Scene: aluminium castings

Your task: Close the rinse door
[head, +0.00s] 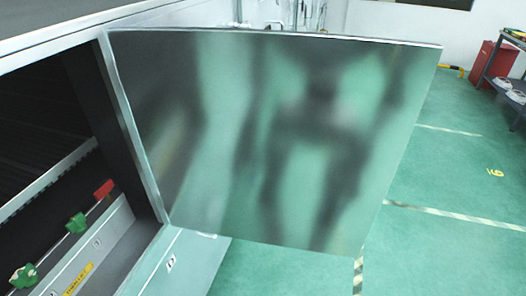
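The rinse door (270,140) is a flat, shiny metal panel in the middle of the head view. It stands wide open, swung out from the right edge of the dark machine opening (40,140). Its face shows a blurred reflection of a robot-like shape. Neither of my grippers is in view.
Inside the opening are green and red fittings (104,189) along a rail. The green floor (440,190) with striped lines is clear to the right of the door. A red cabinet (490,62) and a grey shelf cart (512,90) stand at the far right.

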